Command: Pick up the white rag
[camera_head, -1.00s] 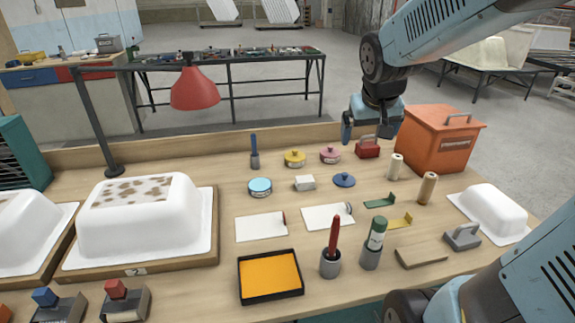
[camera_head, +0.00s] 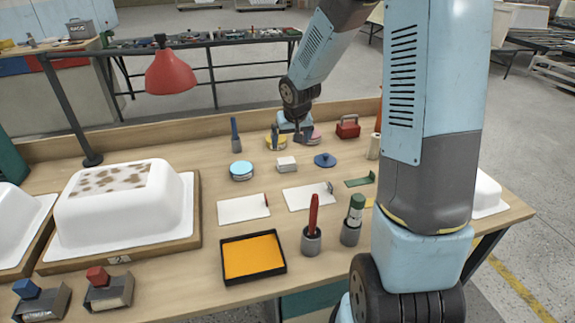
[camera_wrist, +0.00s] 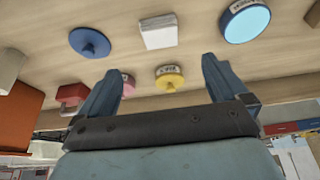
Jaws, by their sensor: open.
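The white rag (camera_head: 287,164) looks like a small folded white block lying on the workbench, between the light-blue tin and the dark-blue lid. It also shows in the wrist view (camera_wrist: 158,32), at the top centre, beyond the fingertips. My gripper (camera_wrist: 160,72) is open and empty, its two fingers spread apart. In the head view my gripper (camera_head: 297,132) hangs above the back of the bench, over the yellow and pink tins, behind the rag and not touching it. The arm hides part of these tins.
A light-blue tin (camera_head: 241,171) stands left of the rag and a dark-blue knobbed lid (camera_head: 325,160) lies right. A yellow tin (camera_head: 275,142) and pink tin (camera_head: 314,137) are behind it. White sheets (camera_head: 243,209) lie in front. A red lamp (camera_head: 170,73) overhangs the back left.

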